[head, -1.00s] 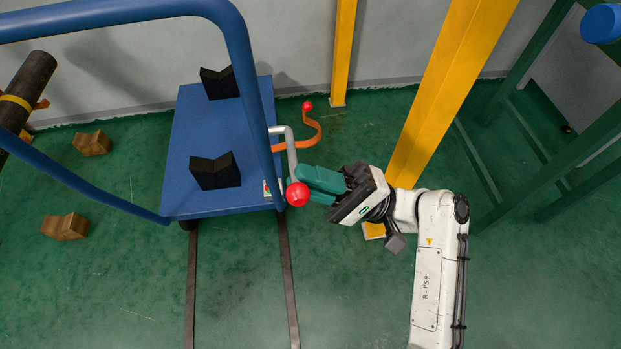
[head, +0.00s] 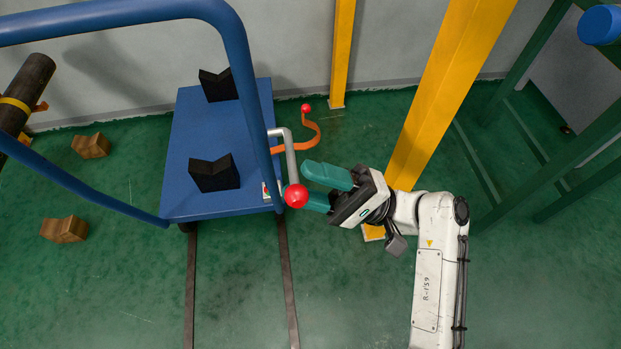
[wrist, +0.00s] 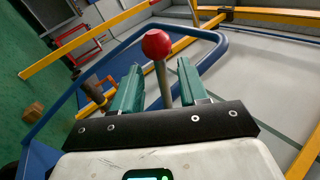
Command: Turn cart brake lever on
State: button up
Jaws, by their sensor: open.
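The cart (head: 222,135) is blue with a tall blue tube handle, and stands left of centre in the head view. Its brake lever (head: 290,157) is a bent grey rod at the cart's right side, ending in a red ball knob (head: 296,196). My gripper (head: 313,186) is open beside the knob end of the lever, its green fingers pointing left. In the wrist view the red knob (wrist: 156,45) and the grey rod (wrist: 162,84) stand between the two spread green fingers (wrist: 155,85). Gaps show on both sides of the rod.
A yellow post (head: 440,100) stands just behind my gripper. An orange curved lever with a red tip (head: 313,135) lies behind the knob. Black V-blocks (head: 215,174) sit on the cart deck. Dark floor rails (head: 289,290) run forward; the floor at front left is clear.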

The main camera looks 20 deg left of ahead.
jog(key=v, duration=1)
jog(key=shift+d+f+p, duration=0.2)
jog(key=shift+p, duration=0.1)
jog(key=shift+w, duration=0.1)
